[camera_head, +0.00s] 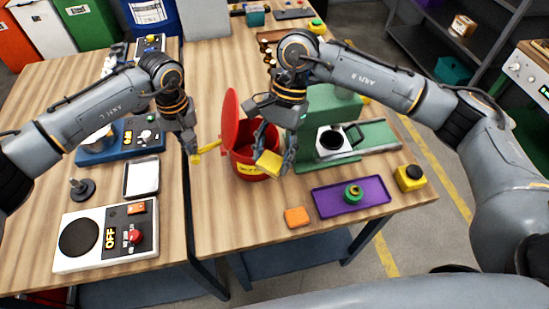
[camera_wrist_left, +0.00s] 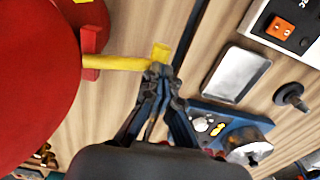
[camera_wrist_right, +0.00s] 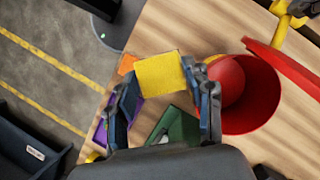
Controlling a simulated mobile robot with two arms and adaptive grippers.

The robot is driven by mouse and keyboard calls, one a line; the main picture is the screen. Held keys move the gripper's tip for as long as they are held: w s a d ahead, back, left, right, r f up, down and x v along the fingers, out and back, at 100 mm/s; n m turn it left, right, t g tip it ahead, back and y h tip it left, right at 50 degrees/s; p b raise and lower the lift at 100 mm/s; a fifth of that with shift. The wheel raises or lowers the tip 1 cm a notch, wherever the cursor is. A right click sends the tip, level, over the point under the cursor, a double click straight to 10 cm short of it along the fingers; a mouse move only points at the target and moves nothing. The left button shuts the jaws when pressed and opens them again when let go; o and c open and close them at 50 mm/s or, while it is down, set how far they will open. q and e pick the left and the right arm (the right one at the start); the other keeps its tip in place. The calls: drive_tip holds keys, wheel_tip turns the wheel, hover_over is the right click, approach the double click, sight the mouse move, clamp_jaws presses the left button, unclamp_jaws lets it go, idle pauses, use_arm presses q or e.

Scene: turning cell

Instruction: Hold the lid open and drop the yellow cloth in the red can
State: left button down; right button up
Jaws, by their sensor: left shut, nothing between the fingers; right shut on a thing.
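The red can (camera_head: 243,168) stands near the front of the right-hand table. Its red lid (camera_head: 231,117) stands steeply open on the can's left side, with a yellow lever (camera_head: 208,148) reaching left. My left gripper (camera_head: 194,154) is shut and empty at the lever's outer end; in the left wrist view the fingertips (camera_wrist_left: 157,72) appear against or very near the lever (camera_wrist_left: 120,62). My right gripper (camera_head: 272,152) is shut on the yellow cloth (camera_head: 267,164), in front of the can's right side. In the right wrist view the cloth (camera_wrist_right: 160,75) is beside the can's open mouth (camera_wrist_right: 250,92).
A green machine (camera_head: 330,108) stands behind my right gripper. A purple tray (camera_head: 330,203) with a green ring, an orange block (camera_head: 297,217) and a yellow-black button box (camera_head: 409,178) lie to the right. A control panel (camera_head: 80,255) is on the left table. A gap separates the tables.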

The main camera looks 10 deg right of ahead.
drive_tip(key=w, duration=1.2)
drive_tip(key=shift+w, duration=0.15)
idle(0.4)
drive_tip(key=shift+f, duration=0.15)
drive_tip(key=shift+f, duration=0.75)
drive_tip(key=o, duration=1.2)
drive_tip(key=o, duration=0.5)
drive_tip(key=shift+c, duration=0.2)
